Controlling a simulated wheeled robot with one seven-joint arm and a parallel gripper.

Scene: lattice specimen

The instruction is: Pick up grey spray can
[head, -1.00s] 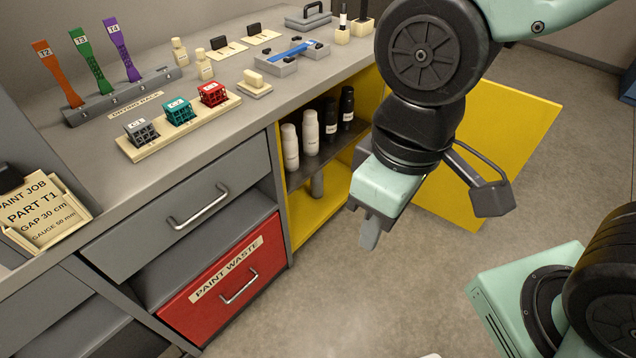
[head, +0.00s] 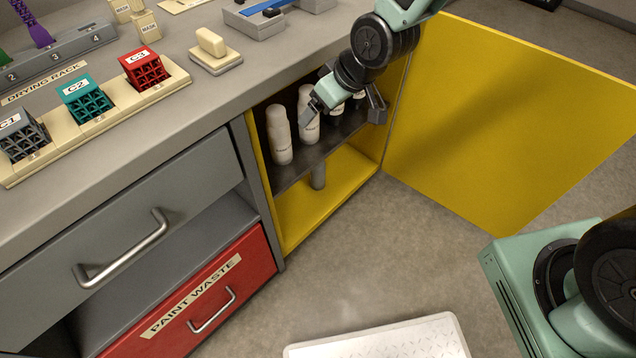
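An open cabinet (head: 345,200) holds a row of spray cans on its dark upper shelf (head: 292,178). The leftmost can (head: 280,138) and the one beside it (head: 306,128) look pale, off-white to light grey, and stand upright.
The yellow door (head: 500,120) stands wide open on the right. The worktop (head: 160,105) above carries a cream rack (head: 100,125) of lattice cubes. The red paint waste drawer (head: 190,310) is shut. The floor before the cabinet is clear.

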